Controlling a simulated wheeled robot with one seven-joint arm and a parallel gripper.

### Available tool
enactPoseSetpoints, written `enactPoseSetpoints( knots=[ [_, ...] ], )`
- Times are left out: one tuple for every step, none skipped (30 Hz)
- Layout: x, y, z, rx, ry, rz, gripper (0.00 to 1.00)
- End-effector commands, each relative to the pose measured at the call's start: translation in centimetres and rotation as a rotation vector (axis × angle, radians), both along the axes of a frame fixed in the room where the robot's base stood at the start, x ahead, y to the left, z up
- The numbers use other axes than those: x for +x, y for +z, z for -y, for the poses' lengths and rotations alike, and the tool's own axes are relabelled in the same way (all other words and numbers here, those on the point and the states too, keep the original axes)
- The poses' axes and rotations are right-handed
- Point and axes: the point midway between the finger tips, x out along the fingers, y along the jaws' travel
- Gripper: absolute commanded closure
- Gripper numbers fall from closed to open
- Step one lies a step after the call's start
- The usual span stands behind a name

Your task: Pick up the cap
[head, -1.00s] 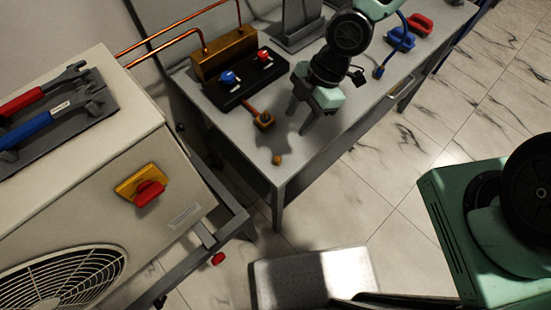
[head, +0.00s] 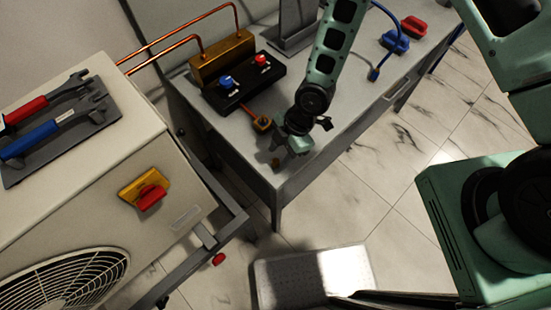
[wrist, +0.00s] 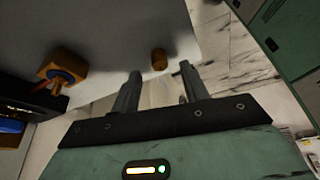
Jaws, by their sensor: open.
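The cap is a small brass-coloured cylinder (head: 275,162) near the front corner of the grey table (head: 235,138). It also shows in the wrist view (wrist: 159,59), just beyond my fingertips and roughly centred between them. My gripper (head: 285,150) is low over the table, right beside the cap in the head view. In the wrist view my gripper (wrist: 162,76) is open and its two grey fingers stand apart with nothing between them. The fingers are mostly hidden in the head view.
A brass fitting (head: 262,123) on a short pipe lies behind the cap and also shows in the wrist view (wrist: 62,68). A black valve manifold (head: 243,88) with blue and red knobs stands behind it. Blue and red gauge parts (head: 396,40) lie further right. The table's front edge is close.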

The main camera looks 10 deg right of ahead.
Motion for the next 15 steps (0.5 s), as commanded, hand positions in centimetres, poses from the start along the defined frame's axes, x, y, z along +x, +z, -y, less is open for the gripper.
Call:
enactPoseSetpoints(
  knots=[
    [-0.2, -0.4, -0.2, -0.002, 0.001, -0.002, 0.55],
    [-0.2, -0.8, -0.3, -0.001, 0.002, -0.002, 0.55],
    [-0.3, -1.2, -0.5, -0.001, 0.002, -0.002, 0.55],
    [-0.3, -1.4, -0.6, 0.000, 0.003, -0.001, 0.55],
    [-0.3, -1.6, -0.7, 0.000, 0.001, -0.001, 0.55],
    [-0.3, -1.9, -0.7, 0.000, 0.001, -0.001, 0.55],
    [-0.3, -2.0, -0.7, 0.000, 0.001, 0.000, 0.55],
    [-0.3, -2.1, -0.8, 0.000, 0.001, 0.000, 0.55],
    [-0.3, -2.2, -0.8, -0.001, 0.001, 0.001, 0.55],
    [-0.3, -2.2, -0.8, -0.001, 0.001, 0.001, 0.55],
    [-0.3, -2.2, -0.8, -0.001, 0.001, 0.001, 0.55],
    [-0.3, -2.2, -0.8, 0.000, 0.001, 0.000, 0.55],
    [-0.3, -2.2, -0.8, 0.000, 0.001, 0.000, 0.55],
    [-0.3, -2.2, -0.8, 0.000, 0.001, 0.000, 0.55],
    [-0.3, -2.2, -0.8, 0.000, 0.001, 0.000, 0.61]
  ],
)
